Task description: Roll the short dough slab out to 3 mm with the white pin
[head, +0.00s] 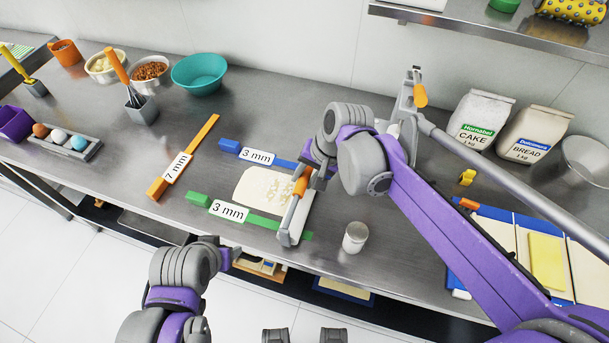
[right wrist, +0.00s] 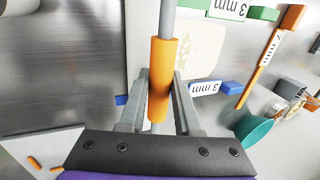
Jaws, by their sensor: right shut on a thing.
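The cream dough slab (head: 254,187), with paler patches, lies flat between a blue 3 mm strip (head: 229,145) and a green 3 mm strip (head: 198,199). The white pin (head: 287,233) lies crosswise at the slab's right end, over the strips' right parts. My right gripper (head: 306,176) is shut on the pin's orange grip (right wrist: 161,80), seen between both fingers in the right wrist view. The slab also shows there beside the pin (right wrist: 203,45). The arm hides the pin's far end. My left gripper (head: 230,256) is at the table's front edge, apart from the slab; its jaws are unclear.
An orange 7 mm strip (head: 203,133) lies left of the slab. A small pale shaker (head: 355,238) stands close to the pin's right. Another orange-gripped tool (head: 405,115) is behind my right arm. A blue board (head: 487,212) is at right. Bowls and an egg tray (head: 72,146) are left.

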